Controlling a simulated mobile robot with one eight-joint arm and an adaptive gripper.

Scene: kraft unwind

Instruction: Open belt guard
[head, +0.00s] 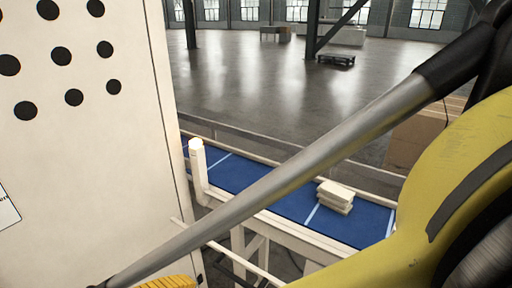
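A conveyor with a blue belt (260,188) and cream side rails runs from the middle left towards the lower right of the head view. A cream post (198,168) with a rounded top stands at its near edge, beside a tall cream cabinet (95,170). A thin cream bar (232,251) slopes down in front of the conveyor. I cannot tell which part is the belt guard, or whether it is open. My gripper is not in view.
A small stack of pale slabs (335,197) lies on the belt. A brown box (413,140) stands behind at the right. A grey rod and a yellow body cross the foreground and hide part of the conveyor. The far floor is mostly clear, with a dark pallet (336,59).

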